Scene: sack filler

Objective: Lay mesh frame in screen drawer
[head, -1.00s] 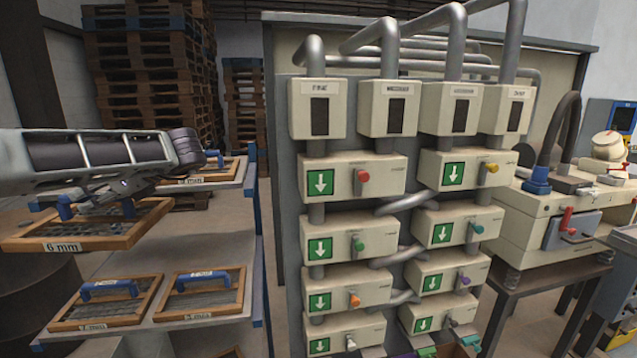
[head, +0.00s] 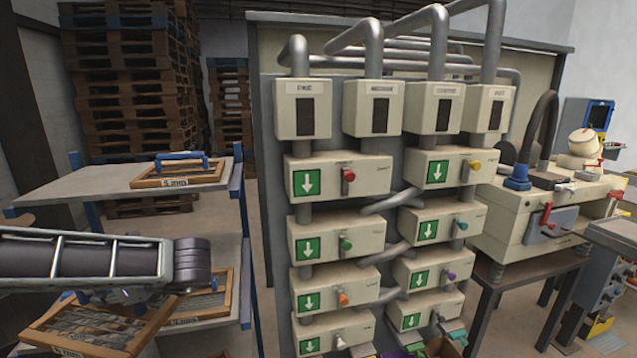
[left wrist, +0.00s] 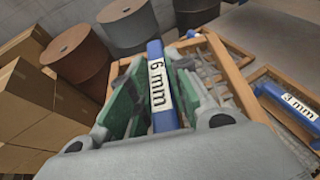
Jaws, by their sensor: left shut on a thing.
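My left gripper (head: 122,297) is shut on the blue handle of a wooden-rimmed mesh frame (head: 95,330), held tilted in front of the shelf rack at the lower left. In the left wrist view the blue handle (left wrist: 160,88), labelled "6 mm", sits between the green-padded fingers, and part of the wooden rim (left wrist: 233,75) shows to its right. A cream machine (head: 500,222) at the right has a grey front panel (head: 550,225) with a red handle. I cannot tell whether this panel is the screen drawer. My right gripper is out of view.
Another framed screen (head: 180,173) lies on the rack's upper shelf (head: 85,186), and more lie below. A tall cabinet (head: 262,120) with pipes and valve boxes stands between rack and machine. Drums (left wrist: 80,60) and cardboard boxes (left wrist: 40,105) show in the left wrist view.

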